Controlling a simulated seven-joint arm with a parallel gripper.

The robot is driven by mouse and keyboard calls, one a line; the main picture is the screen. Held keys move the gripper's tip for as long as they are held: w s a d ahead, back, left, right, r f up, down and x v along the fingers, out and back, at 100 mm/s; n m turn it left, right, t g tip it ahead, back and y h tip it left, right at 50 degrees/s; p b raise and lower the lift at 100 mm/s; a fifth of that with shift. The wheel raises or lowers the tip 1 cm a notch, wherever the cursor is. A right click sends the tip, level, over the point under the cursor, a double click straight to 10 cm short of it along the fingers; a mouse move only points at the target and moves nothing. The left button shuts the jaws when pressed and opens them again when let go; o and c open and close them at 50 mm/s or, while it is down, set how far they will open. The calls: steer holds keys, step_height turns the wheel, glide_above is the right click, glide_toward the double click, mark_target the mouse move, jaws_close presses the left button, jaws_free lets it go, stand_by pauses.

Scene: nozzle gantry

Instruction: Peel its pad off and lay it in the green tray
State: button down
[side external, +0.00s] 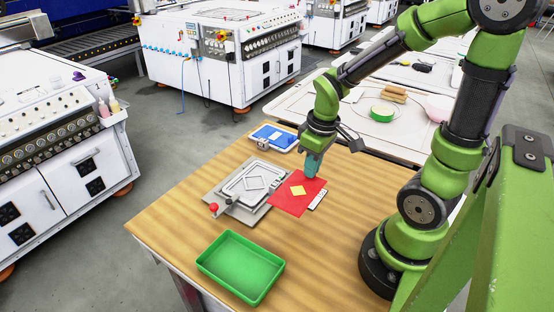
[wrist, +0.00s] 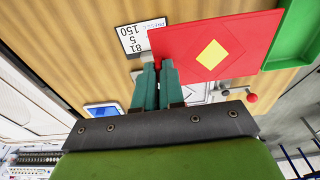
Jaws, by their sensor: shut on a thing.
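The red square pad (side external: 297,204) with a yellow diamond at its middle is held by my gripper (side external: 312,172) at its far edge. In the wrist view, the fingertips (wrist: 157,68) are closed on an edge of the red pad (wrist: 185,45). The pad is to the right of the grey metal fixture (side external: 222,199), which has a framed plate with a diamond outline. I cannot tell exactly how high the pad is above the table. The green tray (side external: 211,270) is empty at the near left; its corner shows in the wrist view (wrist: 291,40).
A white printed card (wrist: 143,38) lies partly under the pad. A blue-topped device (side external: 274,138) sits at the table's back. A red knob (side external: 213,207) stands up at the fixture's left corner. Bare wooden table (side external: 345,200) lies right of the pad.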

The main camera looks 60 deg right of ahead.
steer(key=shift+r, duration=1.3)
